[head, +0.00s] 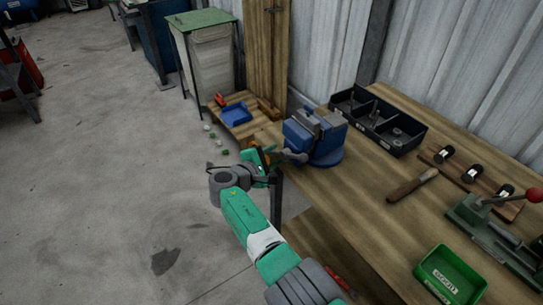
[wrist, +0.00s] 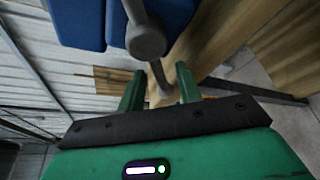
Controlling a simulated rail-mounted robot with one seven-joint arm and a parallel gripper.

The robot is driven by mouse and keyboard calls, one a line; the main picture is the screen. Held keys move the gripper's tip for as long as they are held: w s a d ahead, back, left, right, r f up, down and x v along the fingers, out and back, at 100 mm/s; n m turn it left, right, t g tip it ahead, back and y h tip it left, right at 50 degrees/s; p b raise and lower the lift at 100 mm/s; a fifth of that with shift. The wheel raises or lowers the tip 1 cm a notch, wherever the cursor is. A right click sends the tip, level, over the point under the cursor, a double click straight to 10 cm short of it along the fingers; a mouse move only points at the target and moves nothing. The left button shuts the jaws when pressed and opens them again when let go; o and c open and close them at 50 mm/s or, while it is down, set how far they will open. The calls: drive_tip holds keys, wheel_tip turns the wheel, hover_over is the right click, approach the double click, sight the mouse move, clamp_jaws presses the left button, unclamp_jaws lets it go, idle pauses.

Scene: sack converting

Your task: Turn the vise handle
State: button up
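The blue vise (head: 327,146) is mounted at the left end of the wooden workbench, and its blue body also shows at the top of the wrist view (wrist: 75,22). Its grey handle (head: 291,156) faces my arm. In the wrist view the round screw head (wrist: 146,41) has a thin handle bar (wrist: 156,72) running down from it. My gripper (head: 262,157) is beside the handle. Its two green fingers (wrist: 160,88) are apart, with the lower end of the bar between them and a visible gap on each side.
The workbench (head: 355,185) carries a black divided tray (head: 376,122), a brown-handled tool (head: 412,186), a green bin (head: 450,276) and a red-knobbed press (head: 490,225). A low wooden stand with a blue tray (head: 235,113) is behind. Open floor lies left.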

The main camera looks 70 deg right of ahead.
drive_tip(key=shift+w+a, duration=0.1)
drive_tip(key=p+v, duration=0.4)
drive_tip(key=v, duration=0.3)
drive_tip(key=shift+a, duration=0.35)
drive_tip(key=shift+w+r, duration=0.1)
drive_tip(key=shift+w, duration=0.05)
